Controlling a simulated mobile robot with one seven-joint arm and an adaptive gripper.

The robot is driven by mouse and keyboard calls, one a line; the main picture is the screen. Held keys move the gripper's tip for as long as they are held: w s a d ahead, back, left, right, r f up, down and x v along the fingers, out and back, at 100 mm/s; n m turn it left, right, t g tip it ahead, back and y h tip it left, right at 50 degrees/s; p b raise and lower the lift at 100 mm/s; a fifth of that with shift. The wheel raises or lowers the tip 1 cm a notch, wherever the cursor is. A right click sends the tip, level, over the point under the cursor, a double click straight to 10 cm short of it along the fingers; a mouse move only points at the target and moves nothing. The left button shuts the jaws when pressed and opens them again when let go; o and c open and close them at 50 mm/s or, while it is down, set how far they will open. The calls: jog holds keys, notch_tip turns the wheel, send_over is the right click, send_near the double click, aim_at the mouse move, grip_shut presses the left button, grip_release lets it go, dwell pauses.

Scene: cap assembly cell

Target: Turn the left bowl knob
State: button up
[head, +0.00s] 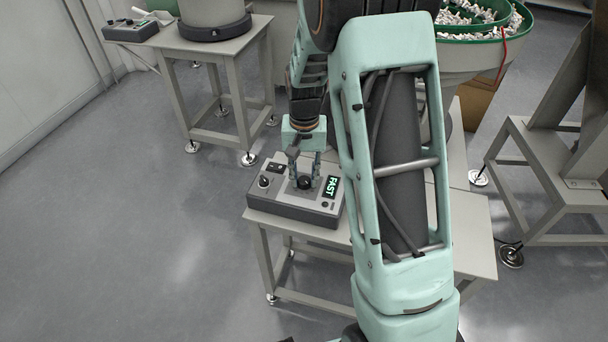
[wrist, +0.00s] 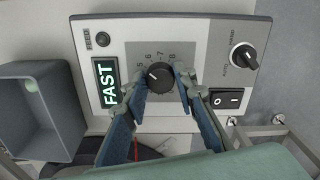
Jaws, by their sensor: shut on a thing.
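A grey control box (head: 291,214) sits on a small table, with a round black numbered knob (head: 304,183) in its middle. In the wrist view the knob (wrist: 160,77) shows a scale with 5 to 8 and a short white mark on its left part. My gripper (head: 305,178) reaches down from above. Its two blue finger pads (wrist: 161,83) are shut on the knob, one on each side. A lit display (wrist: 107,84) beside it reads FAST. Part of the scale is hidden by the fingers.
The box also carries a HAND/AUTO selector (wrist: 243,56), a rocker switch (wrist: 227,100) and a small black button (wrist: 102,40). A grey bin (wrist: 35,72) shows at the left in the wrist view. Another control box (head: 132,30) stands on the back-left table; a green-rimmed bowl (head: 470,38) stands back right.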

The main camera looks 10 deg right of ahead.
aim_at(305, 180)
jog(key=n, duration=0.3)
jog(key=shift+n+p, duration=0.3)
jog(key=shift+n, duration=0.1)
jog(key=n+p, duration=0.1)
jog(key=n, duration=0.2)
jog(key=shift+r+n, duration=0.1)
jog(key=shift+n, duration=0.2)
jog(key=n+p, duration=0.1)
jog(key=n, duration=0.2)
jog(key=shift+n, duration=0.3)
jog(key=shift+n+p, duration=0.6)
jog(key=shift+n, duration=0.9)
jog(key=o, duration=1.2)
jog(key=shift+c, duration=0.2)
notch_tip(305, 180, up, 12)
